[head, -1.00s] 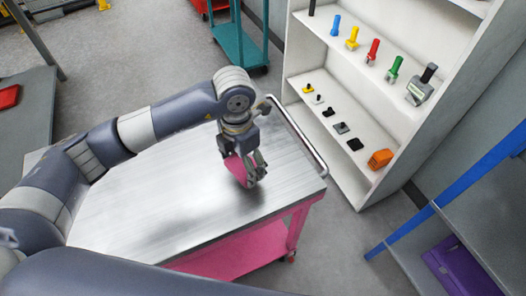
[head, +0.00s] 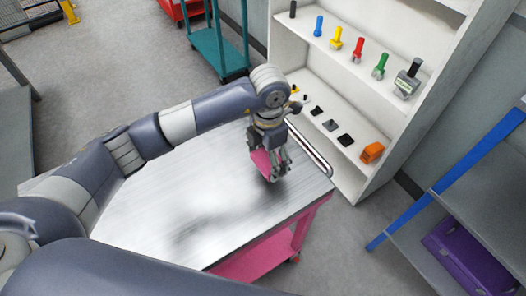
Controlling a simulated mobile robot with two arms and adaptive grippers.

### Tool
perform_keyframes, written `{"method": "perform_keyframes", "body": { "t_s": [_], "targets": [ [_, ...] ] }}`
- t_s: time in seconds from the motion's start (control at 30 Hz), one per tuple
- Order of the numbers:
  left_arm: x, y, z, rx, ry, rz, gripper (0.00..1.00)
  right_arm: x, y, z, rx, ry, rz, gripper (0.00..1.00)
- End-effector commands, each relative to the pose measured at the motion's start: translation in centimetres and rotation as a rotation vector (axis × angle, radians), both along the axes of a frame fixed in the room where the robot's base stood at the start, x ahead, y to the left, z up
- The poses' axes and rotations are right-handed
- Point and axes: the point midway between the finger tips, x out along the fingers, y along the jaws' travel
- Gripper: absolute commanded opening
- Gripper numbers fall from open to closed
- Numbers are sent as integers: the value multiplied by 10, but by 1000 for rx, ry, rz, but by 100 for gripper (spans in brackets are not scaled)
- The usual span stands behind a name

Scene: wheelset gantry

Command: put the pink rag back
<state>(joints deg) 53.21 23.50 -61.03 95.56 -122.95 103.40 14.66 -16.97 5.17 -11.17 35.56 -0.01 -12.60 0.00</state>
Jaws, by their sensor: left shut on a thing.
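The pink rag (head: 261,161) is held in my left gripper (head: 276,172), which is shut on it. The gripper points down over the right part of the metal top of the pink cart (head: 160,205). The rag hangs between the fingers and is partly hidden by them. I cannot tell whether it touches the cart top. My right gripper is not in view.
A white shelf unit (head: 375,100) with coloured tools, small dark items and an orange block (head: 372,152) stands behind the cart. A teal cart (head: 218,40) is at the back. A blue-framed rack (head: 450,180) with a purple case (head: 470,255) is at the right.

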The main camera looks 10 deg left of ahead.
Motion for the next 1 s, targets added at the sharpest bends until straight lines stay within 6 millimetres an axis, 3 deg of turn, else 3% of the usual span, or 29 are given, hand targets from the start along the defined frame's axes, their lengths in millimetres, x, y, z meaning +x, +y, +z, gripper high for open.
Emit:
{"method": "perform_keyframes", "body": {
  "t_s": [0.3, 0.53, 0.9, 0.93, 1.0],
  "targets": [
    [28, 20, -2, 1, 1, 1, 55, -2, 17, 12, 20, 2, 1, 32],
    [25, 18, -35, -1, 2, -1, 55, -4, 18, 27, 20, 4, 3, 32],
    [26, 18, -43, -1, -1, -2, 55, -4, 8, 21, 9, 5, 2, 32],
    [26, 18, -42, -1, -1, -2, 80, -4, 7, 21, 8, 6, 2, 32],
    [26, 18, -41, -1, -1, -2, 96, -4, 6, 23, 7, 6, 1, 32]
  ]
}}
